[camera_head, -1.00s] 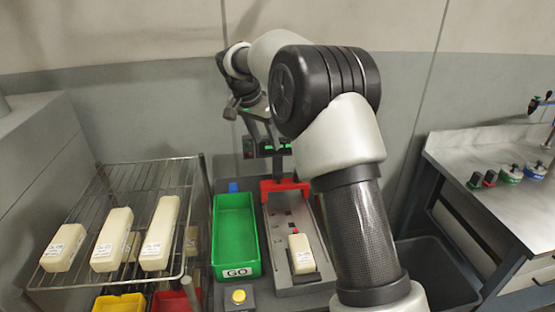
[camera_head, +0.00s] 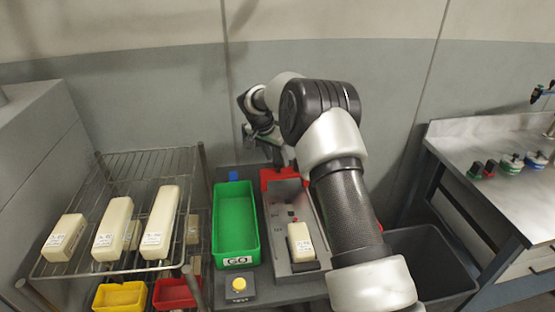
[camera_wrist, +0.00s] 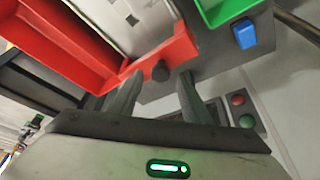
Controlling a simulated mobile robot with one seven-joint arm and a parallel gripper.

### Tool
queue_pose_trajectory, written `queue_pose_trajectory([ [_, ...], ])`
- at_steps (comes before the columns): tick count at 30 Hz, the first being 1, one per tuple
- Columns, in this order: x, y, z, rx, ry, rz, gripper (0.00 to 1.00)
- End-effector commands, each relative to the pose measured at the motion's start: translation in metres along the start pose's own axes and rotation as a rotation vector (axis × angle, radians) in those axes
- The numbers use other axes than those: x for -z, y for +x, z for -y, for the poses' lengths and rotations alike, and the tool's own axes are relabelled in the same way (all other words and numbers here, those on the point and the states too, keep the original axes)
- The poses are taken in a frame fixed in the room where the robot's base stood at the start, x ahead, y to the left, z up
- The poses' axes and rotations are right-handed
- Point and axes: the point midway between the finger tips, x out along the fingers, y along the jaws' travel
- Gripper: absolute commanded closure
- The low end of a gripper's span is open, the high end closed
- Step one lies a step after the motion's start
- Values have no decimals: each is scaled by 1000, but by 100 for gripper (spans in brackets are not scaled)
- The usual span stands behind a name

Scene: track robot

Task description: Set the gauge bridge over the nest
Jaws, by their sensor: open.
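The red gauge bridge (camera_head: 281,177) stands at the far end of the long grey nest fixture (camera_head: 281,222), partly hidden behind my arm. A pale block (camera_head: 301,242) with a label sits at the fixture's near end. In the wrist view the bridge (camera_wrist: 172,52) is a red bar across the fixture with a dark round knob (camera_wrist: 160,71) on its side facing me. My gripper (camera_wrist: 159,80) is open, with one finger on each side of the knob in the picture. I cannot tell whether they touch it. In the head view the gripper is mostly hidden.
A green GO bin (camera_head: 255,215) stands left of the fixture, with a yellow button (camera_head: 239,284) in front. A wire rack (camera_head: 139,165) holds pale blocks at the left. A grey open bin (camera_head: 430,262) and a metal bench (camera_head: 490,145) are at the right. A red tray (camera_wrist: 55,35) is beside the bridge.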

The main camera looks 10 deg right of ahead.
Motion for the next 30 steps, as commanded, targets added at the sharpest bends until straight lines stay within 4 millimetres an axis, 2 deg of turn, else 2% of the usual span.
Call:
queue_pose_trajectory([
  [6,0,19,0,0,-1,0,56],
  [15,0,21,0,0,0,-1,56],
  [17,0,21,0,0,0,-1,65],
  [23,0,21,0,0,-1,-1,99],
  [30,-1,21,-1,0,-1,-1,100],
])
